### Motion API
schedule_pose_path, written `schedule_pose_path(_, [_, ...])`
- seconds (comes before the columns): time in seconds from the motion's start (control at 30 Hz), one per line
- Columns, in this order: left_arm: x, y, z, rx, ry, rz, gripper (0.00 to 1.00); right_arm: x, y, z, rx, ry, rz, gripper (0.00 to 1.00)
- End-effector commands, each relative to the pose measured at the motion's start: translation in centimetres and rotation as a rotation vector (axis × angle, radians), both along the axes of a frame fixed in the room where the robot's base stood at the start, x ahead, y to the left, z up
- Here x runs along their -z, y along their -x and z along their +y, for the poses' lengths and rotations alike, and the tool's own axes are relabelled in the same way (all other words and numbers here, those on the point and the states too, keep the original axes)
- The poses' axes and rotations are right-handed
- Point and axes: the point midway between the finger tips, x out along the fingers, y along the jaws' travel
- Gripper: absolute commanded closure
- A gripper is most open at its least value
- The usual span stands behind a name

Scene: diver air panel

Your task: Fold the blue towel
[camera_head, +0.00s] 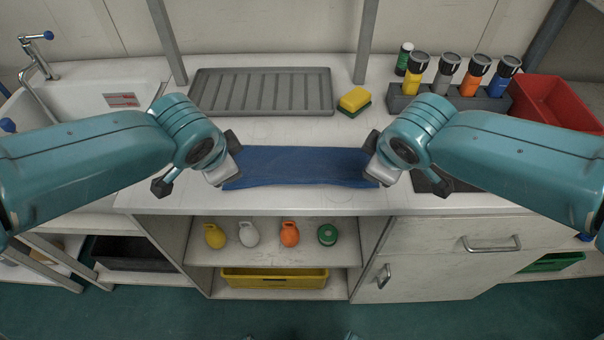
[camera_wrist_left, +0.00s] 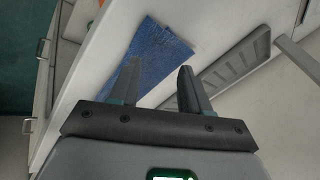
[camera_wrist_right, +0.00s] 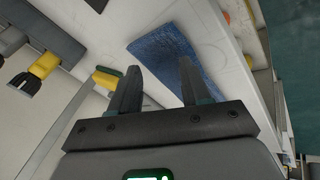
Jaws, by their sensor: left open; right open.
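The blue towel (camera_head: 302,167) lies on the white counter near its front edge, as a wide, flat strip across the middle. Its two ends are partly hidden behind my grippers in the head view. My left gripper (camera_head: 198,186) is at the towel's left end, and the towel (camera_wrist_left: 158,52) shows beyond its fingers (camera_wrist_left: 158,80) in the left wrist view. My right gripper (camera_head: 407,183) is at the right end, and the towel (camera_wrist_right: 170,52) shows beyond its fingers (camera_wrist_right: 155,88) in the right wrist view. Both grippers are open with no cloth visibly held.
A grey ribbed tray (camera_head: 262,92) lies behind the towel. A yellow and green sponge (camera_head: 354,101) is right of it. A grey rack (camera_head: 452,103) of coloured bottles and a red bin (camera_head: 556,103) stand at back right. A sink (camera_head: 90,100) is at left.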

Motion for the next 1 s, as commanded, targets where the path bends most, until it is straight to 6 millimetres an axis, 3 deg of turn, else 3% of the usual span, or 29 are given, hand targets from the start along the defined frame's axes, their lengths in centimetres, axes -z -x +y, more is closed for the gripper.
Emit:
schedule_pose_path(0.3, [-4.1,3.3,0.0,0.001,0.001,-0.002,0.53,-4.2,3.3,0.1,-0.002,-0.001,-0.002,0.53])
schedule_pose_path(0.6, [-4.7,3.8,0.0,0.001,0.000,0.001,0.53,-4.7,3.8,0.0,0.000,0.000,0.001,0.53])
schedule_pose_path(0.63, [-4.7,3.8,0.0,0.001,0.000,0.001,0.56,-4.7,3.8,0.0,0.000,0.000,0.001,0.56])
schedule_pose_path(0.77, [-4.6,3.7,-0.1,0.008,0.001,0.000,0.99,-4.6,3.7,0.1,-0.007,-0.001,0.000,0.99])
schedule_pose_path(1.0, [-3.8,2.3,-1.4,0.087,0.007,-0.011,1.00,-3.8,2.3,1.4,-0.086,-0.008,-0.011,1.00])
